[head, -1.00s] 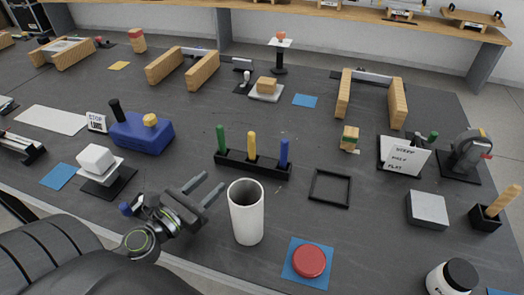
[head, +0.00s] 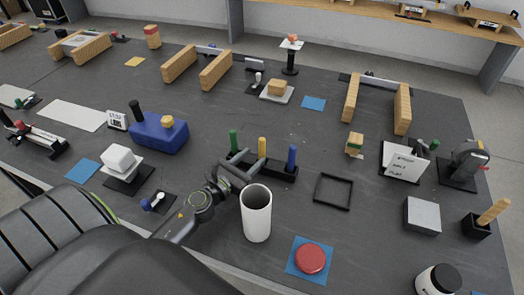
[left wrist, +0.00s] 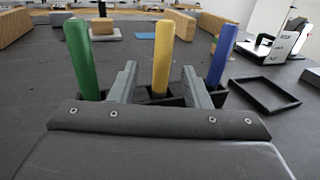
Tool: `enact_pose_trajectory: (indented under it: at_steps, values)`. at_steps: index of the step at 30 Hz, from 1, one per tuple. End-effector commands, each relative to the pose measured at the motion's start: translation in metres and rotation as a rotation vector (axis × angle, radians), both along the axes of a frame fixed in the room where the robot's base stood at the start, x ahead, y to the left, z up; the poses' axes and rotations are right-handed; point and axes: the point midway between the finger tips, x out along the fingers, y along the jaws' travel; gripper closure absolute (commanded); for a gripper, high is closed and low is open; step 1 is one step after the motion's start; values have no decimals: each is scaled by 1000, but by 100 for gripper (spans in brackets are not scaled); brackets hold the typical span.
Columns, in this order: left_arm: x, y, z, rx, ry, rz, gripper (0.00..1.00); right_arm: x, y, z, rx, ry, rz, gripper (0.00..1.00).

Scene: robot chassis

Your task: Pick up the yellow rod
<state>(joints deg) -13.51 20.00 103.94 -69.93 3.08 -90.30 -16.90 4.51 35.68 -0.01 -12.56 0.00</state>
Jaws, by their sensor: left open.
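The yellow rod (head: 262,147) stands upright in the middle of a black rack (head: 285,171), between a green rod (head: 234,141) and a blue rod (head: 292,157). My left gripper (head: 246,162) is open just in front of the rack. In the left wrist view the yellow rod (left wrist: 163,58) shows between the two fingers (left wrist: 160,85), with the green rod (left wrist: 81,58) left of them and the blue rod (left wrist: 221,56) to the right. I cannot tell whether the fingers touch the rod. My right gripper is not in view.
A white cylinder (head: 256,214) stands close to the right of my left gripper. A black square frame (head: 333,192) lies right of the rack. A blue box (head: 159,134) stands to the left, and a red button (head: 310,258) is near the front edge.

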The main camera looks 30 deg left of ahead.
Motion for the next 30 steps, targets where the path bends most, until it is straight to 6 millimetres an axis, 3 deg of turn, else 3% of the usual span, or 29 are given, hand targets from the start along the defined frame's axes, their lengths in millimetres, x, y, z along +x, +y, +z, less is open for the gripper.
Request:
enact_pose_trajectory:
  at_steps: [12,21,30]
  values:
    - [47,-7,2,-2,0,0,57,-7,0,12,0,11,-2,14]
    - [52,-7,1,-2,0,0,57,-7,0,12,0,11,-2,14]
    - [52,-7,1,-1,1,0,93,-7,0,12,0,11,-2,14]
